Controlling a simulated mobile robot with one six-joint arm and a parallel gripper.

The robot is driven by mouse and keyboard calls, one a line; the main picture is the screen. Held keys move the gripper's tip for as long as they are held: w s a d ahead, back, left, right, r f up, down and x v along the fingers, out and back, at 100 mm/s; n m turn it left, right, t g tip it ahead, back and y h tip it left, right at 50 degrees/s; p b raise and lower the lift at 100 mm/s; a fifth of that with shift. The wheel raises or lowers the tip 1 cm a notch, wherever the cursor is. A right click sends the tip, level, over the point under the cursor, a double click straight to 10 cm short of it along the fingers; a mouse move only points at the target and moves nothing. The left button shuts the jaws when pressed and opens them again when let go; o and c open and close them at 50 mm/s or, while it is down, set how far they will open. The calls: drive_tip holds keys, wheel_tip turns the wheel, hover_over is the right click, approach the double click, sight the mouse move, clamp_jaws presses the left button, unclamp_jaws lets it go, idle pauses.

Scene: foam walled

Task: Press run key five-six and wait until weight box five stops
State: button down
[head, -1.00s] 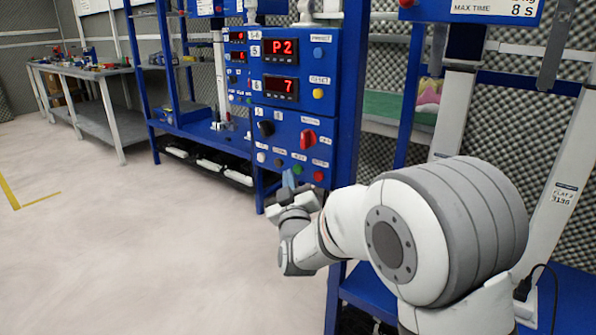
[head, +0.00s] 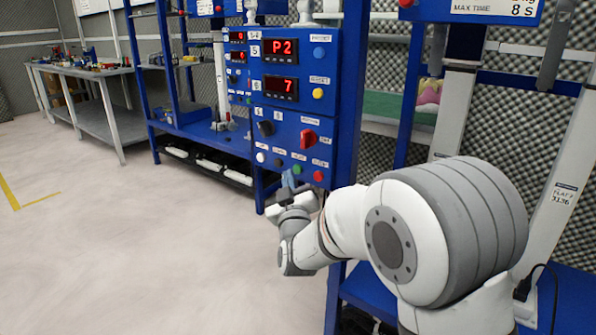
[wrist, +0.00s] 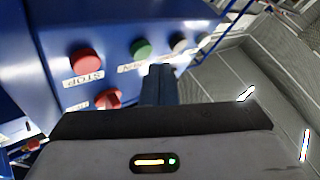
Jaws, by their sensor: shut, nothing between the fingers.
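The blue control panel (head: 290,115) in the head view carries a display reading P2 (head: 280,50) and a lower display reading 7 (head: 281,88). On its lower row are a white, a black, a green (head: 298,169) and a red button (head: 318,176). In the wrist view the green run key (wrist: 141,48) sits beside the red STOP button (wrist: 85,61). My gripper (head: 289,179) is shut and empty, its tips (wrist: 160,72) close by the green key. I cannot tell whether they touch it. I cannot make out weight box five.
A red selector knob (head: 308,138) and a black knob (head: 265,128) stick out above the buttons. Blue frame posts (head: 350,110) stand beside the panel. A workbench (head: 85,75) is at the far left, and the floor (head: 130,250) left of my arm is clear.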

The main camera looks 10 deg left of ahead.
drive_tip(key=shift+w, duration=0.1)
drive_tip(key=shift+w+d+b, duration=0.2)
drive_tip(key=shift+w+b, duration=0.15)
drive_tip(key=shift+b, duration=0.05)
